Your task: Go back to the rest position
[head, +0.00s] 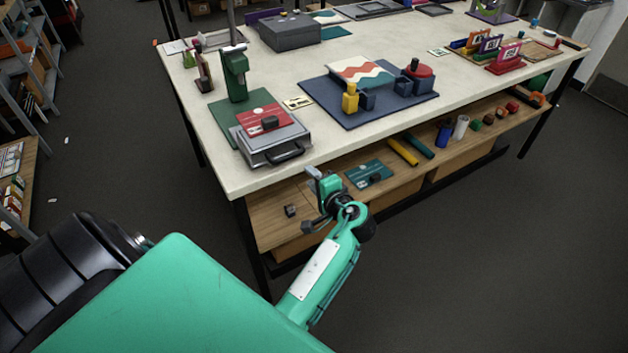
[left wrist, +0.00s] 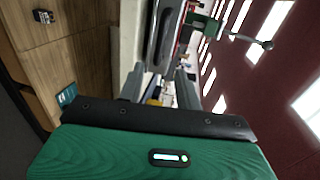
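My left gripper (head: 318,186) is in front of the white table's (head: 395,124) front edge, near the lower shelf. In the left wrist view its two grey fingers (left wrist: 161,88) stand apart with nothing seen between them, so it is open. A grey press with a red top plate and black knob (head: 272,143) stands on the table, beyond the gripper. My right gripper is in neither view.
The wooden shelf (head: 272,222) below carries a teal card (head: 368,174) and a small dark block (head: 290,211). The floor right of my arm is clear.

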